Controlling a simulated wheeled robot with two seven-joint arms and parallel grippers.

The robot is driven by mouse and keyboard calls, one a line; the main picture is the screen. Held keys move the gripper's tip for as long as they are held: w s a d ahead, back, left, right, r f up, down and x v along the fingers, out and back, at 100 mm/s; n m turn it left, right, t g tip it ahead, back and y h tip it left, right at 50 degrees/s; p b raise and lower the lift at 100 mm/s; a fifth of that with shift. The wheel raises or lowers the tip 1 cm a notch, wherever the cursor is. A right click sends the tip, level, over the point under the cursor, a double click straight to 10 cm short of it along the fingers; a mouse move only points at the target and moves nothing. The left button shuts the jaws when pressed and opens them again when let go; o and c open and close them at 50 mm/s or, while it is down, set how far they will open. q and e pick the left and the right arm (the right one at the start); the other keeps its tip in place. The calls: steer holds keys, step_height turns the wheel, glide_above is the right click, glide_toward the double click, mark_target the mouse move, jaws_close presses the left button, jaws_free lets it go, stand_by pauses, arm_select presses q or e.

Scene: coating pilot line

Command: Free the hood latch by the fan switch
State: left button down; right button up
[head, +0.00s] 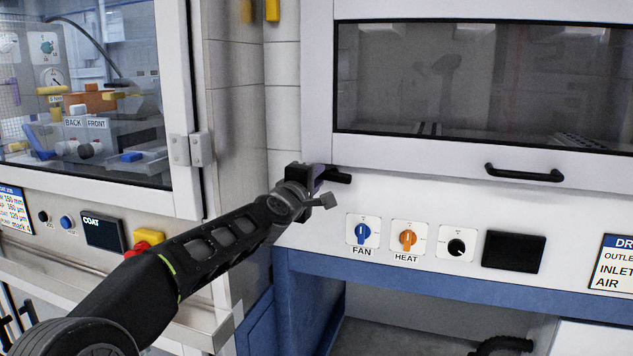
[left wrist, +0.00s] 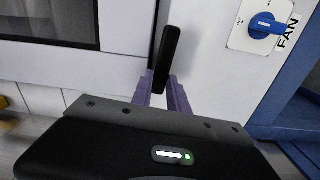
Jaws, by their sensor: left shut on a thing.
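The hood latch is a black bar (head: 339,177) on the white hood front, at the lower left corner of the sash. It shows in the left wrist view (left wrist: 168,52), pointing away from my fingers. My left gripper (head: 316,181) is shut on it; its purple fingers (left wrist: 166,94) lie on either side of the bar's near end. In the head view the free end sticks out to the right, about level. The gripper hides the rest. The fan switch (head: 362,233), a blue knob on a white plate, is below and right of the latch; it also shows in the left wrist view (left wrist: 264,26).
The hood sash (head: 420,152) has a dark window and a black handle (head: 524,174). An orange heat knob (head: 407,239), a black knob (head: 456,247) and a dark display (head: 513,251) sit right of the fan switch. A glazed cabinet (head: 177,80) stands at left.

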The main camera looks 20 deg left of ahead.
arm_select(q)
steer(key=shift+f+n, duration=0.15)
steer(key=shift+n, duration=0.35)
steer(key=c, duration=1.3)
jaws_free()
steer(key=shift+s, duration=0.1)
steer(key=s, duration=0.2)
steer(key=s+b, duration=0.1)
steer(key=s, duration=0.2)
steer(key=s+b, duration=0.1)
steer(key=s, duration=0.1)
steer(key=shift+s+a, duration=0.3)
